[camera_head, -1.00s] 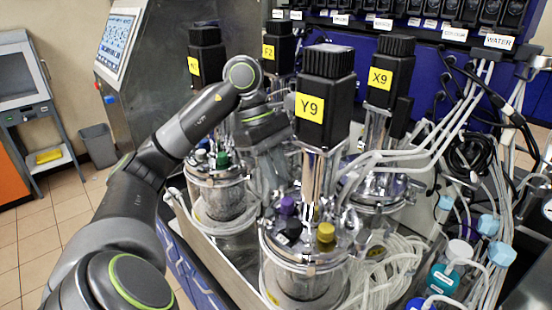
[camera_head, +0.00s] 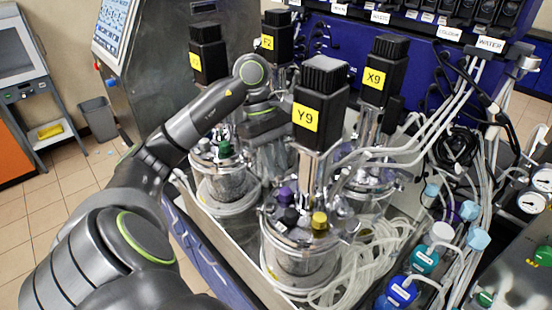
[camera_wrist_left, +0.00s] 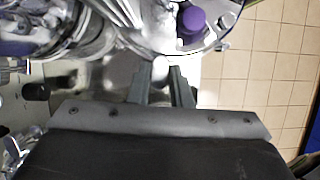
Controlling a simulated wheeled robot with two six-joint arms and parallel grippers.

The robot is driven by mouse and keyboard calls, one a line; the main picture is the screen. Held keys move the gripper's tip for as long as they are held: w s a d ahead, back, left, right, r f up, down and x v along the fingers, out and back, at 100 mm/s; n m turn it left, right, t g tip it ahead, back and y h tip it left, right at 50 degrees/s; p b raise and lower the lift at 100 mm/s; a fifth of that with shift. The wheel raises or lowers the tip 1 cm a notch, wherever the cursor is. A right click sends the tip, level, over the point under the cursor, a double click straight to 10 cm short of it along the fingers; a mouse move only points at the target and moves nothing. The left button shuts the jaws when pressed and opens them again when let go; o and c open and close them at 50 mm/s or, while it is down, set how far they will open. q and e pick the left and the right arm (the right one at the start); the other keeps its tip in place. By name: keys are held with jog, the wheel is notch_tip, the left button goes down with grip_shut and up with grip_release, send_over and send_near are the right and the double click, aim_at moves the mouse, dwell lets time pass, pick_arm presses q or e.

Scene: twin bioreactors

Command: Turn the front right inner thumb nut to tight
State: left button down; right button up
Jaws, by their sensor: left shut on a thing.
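The front right vessel (camera_head: 300,262) is a glass jar with a metal lid and a black motor head (camera_head: 322,84) marked Y9. Its lid carries a purple cap (camera_head: 286,193), a black cap and a yellow cap (camera_head: 320,222). The purple cap (camera_wrist_left: 192,20) also shows at the top of the left wrist view. My left gripper (camera_wrist_left: 160,72) reaches in at the vessel's inner side, its fingers close together on a small thing at the lid's edge, likely the thumb nut. The nut is too small and blurred to make out, so its tightness cannot be seen. My right gripper is not in view.
Other vessels stand close by, one with a motor head (camera_head: 386,70) marked X9, one with a green cap (camera_head: 225,149). White tubes (camera_head: 405,150) crowd the right side. Bottles with blue and teal caps (camera_head: 424,260) stand at the lower right.

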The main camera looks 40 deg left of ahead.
pick_arm(q)
jog(key=c, duration=1.3)
grip_release()
notch_tip(320, 180, up, 10)
jog(key=shift+p, duration=0.45)
